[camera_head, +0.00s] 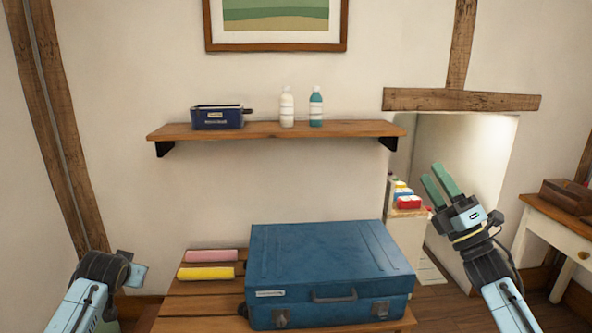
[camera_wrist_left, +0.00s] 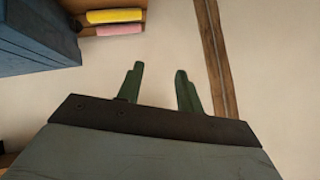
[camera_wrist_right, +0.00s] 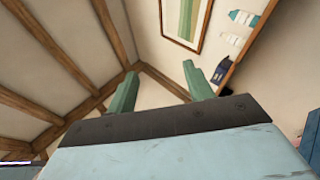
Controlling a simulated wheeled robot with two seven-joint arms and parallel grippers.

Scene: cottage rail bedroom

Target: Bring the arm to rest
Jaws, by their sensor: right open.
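My right gripper (camera_head: 441,180) is raised in front of the alcove at the right in the head view. Its two green fingers are apart with nothing between them, as the right wrist view (camera_wrist_right: 158,75) also shows. My left arm comes in low at the left of the head view, where its fingers cannot be made out. In the left wrist view, the left gripper's fingers (camera_wrist_left: 158,73) are apart and empty, against a plain pale wall.
A blue suitcase (camera_head: 325,262) lies shut on a slatted wooden bench (camera_head: 200,298), beside a pink roll (camera_head: 211,255) and a yellow roll (camera_head: 206,273). A wall shelf (camera_head: 270,131) holds a dark blue tin (camera_head: 217,118), a white bottle (camera_head: 287,108) and a teal bottle (camera_head: 316,108).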

